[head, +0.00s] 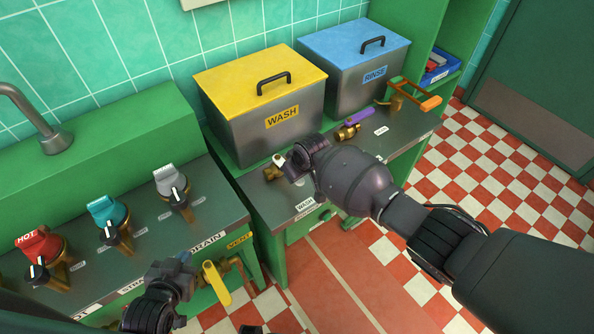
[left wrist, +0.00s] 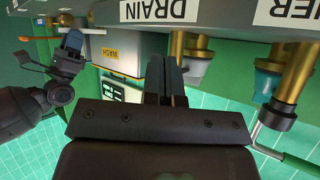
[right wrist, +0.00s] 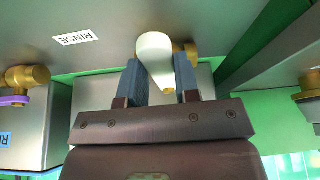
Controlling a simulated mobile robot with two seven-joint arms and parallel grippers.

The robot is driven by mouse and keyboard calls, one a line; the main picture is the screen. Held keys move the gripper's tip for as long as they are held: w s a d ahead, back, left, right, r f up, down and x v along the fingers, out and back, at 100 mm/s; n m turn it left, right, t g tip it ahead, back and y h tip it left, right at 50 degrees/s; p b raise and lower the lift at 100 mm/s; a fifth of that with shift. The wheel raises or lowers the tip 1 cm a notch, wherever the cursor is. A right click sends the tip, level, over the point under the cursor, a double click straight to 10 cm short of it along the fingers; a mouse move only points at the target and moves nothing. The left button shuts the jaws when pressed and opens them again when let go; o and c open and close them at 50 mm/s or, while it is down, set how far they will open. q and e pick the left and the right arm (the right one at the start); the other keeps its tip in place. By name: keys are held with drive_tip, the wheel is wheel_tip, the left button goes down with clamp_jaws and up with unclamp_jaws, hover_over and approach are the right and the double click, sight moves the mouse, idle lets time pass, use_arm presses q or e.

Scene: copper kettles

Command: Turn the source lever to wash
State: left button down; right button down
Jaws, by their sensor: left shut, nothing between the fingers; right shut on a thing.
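A WASH label (head: 305,204) is on the counter front nearby. My left gripper (head: 172,272) is shut and empty beside the yellow vent lever (head: 216,283). Its closed fingers show in the left wrist view (left wrist: 165,80).
A yellow-lidded WASH tank (head: 262,125) and a blue-lidded RINSE tank (head: 352,78) stand on the counter. A purple-handled valve (head: 348,130) and an orange-handled valve (head: 410,96) lie right. Red, teal and grey knobs (head: 172,185) stand left. The checkered floor is clear.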

drive_tip(key=shift+s+a+m+p, duration=0.2)
drive_tip(key=shift+a+m+p, duration=0.1)
drive_tip(key=shift+m, duration=0.2)
idle(0.3)
drive_tip(key=c, duration=0.8)
unclamp_jaws()
drive_tip(key=shift+c, duration=0.2)
drive_tip(key=p+v, duration=0.1)
drive_tip(key=v, duration=1)
drive_tip(key=shift+s+p, duration=0.15)
drive_tip(key=shift+p, duration=0.25)
drive_tip(key=shift+a+f, duration=0.1)
